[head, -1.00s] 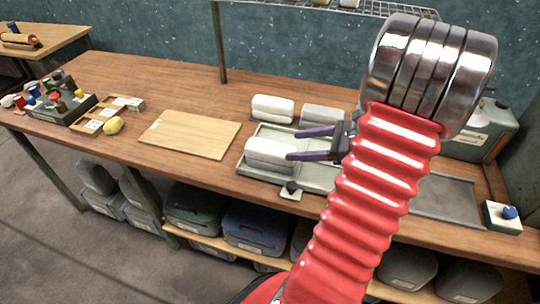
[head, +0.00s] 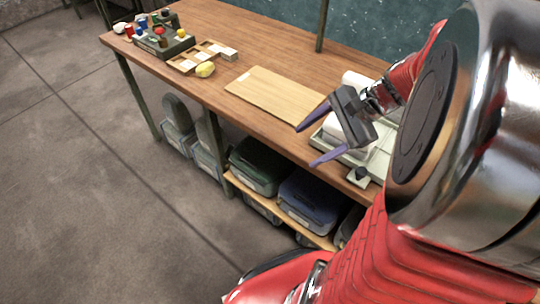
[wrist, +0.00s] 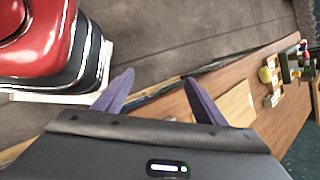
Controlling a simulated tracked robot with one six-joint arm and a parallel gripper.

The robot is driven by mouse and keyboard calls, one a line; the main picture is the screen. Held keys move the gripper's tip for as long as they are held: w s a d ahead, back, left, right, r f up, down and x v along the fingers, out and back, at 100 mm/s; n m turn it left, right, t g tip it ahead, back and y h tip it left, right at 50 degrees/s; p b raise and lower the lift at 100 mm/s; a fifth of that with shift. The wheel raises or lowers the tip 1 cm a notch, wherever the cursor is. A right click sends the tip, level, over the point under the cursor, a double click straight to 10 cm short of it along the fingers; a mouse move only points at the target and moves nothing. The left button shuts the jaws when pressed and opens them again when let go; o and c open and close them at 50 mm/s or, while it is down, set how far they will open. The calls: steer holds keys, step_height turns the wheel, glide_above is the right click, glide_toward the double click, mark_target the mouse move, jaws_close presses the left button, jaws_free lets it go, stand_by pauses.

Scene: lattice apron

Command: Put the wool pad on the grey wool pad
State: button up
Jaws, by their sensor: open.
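My gripper (head: 306,146) is open and empty, with purple fingers pointing left over the bench's front edge. In the wrist view its spread fingers (wrist: 157,98) have nothing between them. A white pad (head: 338,137) lies on the pale green tray (head: 378,163), partly covered by my gripper. Another white pad (head: 357,80) lies behind it, mostly hidden by my wrist. The grey pad seen earlier to its right is hidden behind my arm now.
A wooden board (head: 277,95) lies flat left of the tray. A yellow lump (head: 205,70), a small compartment tray (head: 188,64) and a rack of coloured items (head: 164,43) stand farther left. Lidded bins (head: 258,160) fill the shelf below. Floor on the left is clear.

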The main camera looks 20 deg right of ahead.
steer(key=s+a+r+n+h, duration=0.2)
steer(key=a+r+n+h, duration=0.1)
steer(key=a+n, duration=0.3)
steer(key=s+a+r+n+t+h, duration=0.1)
steer(key=s+a+r+n+h, duration=0.2)
steer(key=a+n, duration=0.4)
steer(key=shift+a+r+n, duration=0.25)
steer(key=shift+n, duration=1.95)
steer(key=shift+c, duration=0.4)
